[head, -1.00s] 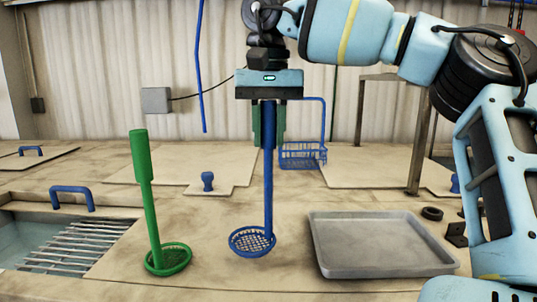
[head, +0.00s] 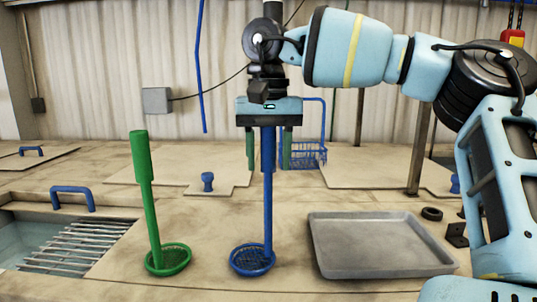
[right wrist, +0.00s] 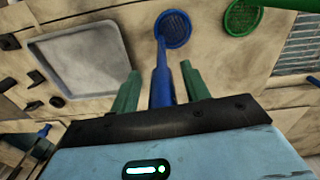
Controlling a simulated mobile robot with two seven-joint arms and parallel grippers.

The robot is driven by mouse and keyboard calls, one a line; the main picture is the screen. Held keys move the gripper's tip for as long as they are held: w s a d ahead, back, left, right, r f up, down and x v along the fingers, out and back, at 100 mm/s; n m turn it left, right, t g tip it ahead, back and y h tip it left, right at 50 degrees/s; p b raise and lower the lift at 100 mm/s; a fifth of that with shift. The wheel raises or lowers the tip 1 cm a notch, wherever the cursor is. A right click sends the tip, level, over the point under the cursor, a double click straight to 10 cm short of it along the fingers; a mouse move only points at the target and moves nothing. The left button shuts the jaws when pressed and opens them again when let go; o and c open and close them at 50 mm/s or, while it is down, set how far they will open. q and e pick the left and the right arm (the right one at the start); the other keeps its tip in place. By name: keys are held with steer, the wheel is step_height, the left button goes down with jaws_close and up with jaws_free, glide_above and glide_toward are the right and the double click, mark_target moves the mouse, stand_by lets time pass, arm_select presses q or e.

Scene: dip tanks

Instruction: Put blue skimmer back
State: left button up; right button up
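The blue skimmer (head: 268,205) stands upright on the worktop, its round mesh basket down on the surface. It also shows in the right wrist view (right wrist: 173,30). My right gripper (head: 268,150) is open around the top of its handle. The green fingers stand apart on either side of the handle, with gaps visible in the right wrist view (right wrist: 161,82). My left gripper is not in view.
A green skimmer (head: 150,205) stands upright to the left. A grey tray (head: 375,268) lies to the right. A tank with a slatted rack (head: 80,243) is at the left. A blue wire basket (head: 305,157) hangs behind the gripper.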

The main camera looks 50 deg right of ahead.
step_height(320, 180, up, 12)
steer(key=shift+r, duration=0.1)
stand_by(0.8)
